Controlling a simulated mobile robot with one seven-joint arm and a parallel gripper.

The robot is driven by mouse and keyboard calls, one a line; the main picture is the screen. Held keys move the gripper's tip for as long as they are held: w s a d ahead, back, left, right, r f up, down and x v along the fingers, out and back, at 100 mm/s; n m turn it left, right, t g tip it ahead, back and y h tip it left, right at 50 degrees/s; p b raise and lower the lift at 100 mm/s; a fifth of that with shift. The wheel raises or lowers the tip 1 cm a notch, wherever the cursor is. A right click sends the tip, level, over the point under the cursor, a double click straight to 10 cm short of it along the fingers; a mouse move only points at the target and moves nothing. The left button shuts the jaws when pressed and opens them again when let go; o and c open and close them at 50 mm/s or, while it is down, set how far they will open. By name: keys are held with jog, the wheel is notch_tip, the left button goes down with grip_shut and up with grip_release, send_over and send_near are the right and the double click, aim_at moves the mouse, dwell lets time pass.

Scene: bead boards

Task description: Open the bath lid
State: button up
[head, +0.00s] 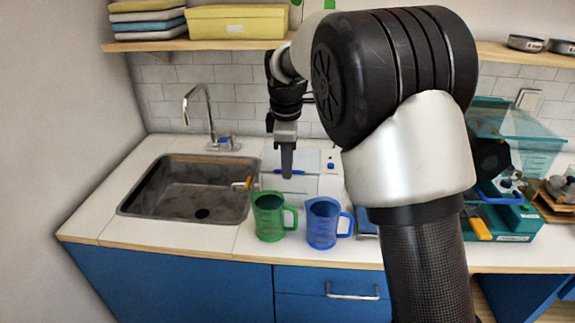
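A white, box-like unit with a flat top (302,186) stands on the counter right of the sink; it looks like the bath with its lid down. A blue bar-like handle (298,172) shows on it, and a small blue knob (331,166) is at its right. My gripper (287,172) points down at the blue handle, and its fingers cover part of it. I see the fingers edge-on as one dark shape. I cannot tell whether they are apart or shut, or whether they touch the handle. My arm hides the unit's right side.
A green jug (268,217) and a blue jug (321,223) stand in front of the unit. A sink (185,190) with a tap (207,115) is at left. A shelf (190,44) runs above. A teal case (515,222) with a clear cover (512,125) is at right.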

jog(key=shift+f, duration=0.2)
grip_shut()
dwell(1.4)
